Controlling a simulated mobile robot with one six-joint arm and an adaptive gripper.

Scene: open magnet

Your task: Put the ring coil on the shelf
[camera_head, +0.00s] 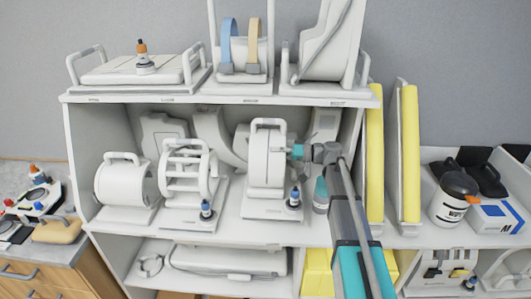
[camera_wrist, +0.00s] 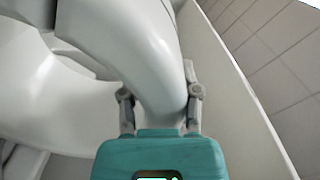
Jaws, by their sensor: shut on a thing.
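The ring coil, a thick, smooth white curved band (camera_wrist: 125,40), fills the upper middle of the wrist view. My gripper (camera_wrist: 160,94) is shut on its lower end, with one grey finger on each side. In the head view my gripper (camera_head: 288,151) points left at the middle shelf level (camera_head: 233,231). A large white curved piece (camera_head: 213,131) behind the upright coil looks like the same ring; its right part is hidden. I cannot tell whether the ring touches the shelf.
A white upright coil with a handle (camera_head: 266,160) stands just left of my gripper. Two more coils (camera_head: 125,184) (camera_head: 187,178) stand further left. Yellow pads (camera_head: 376,160) stand right of my arm. The top shelf (camera_head: 230,98) is crowded.

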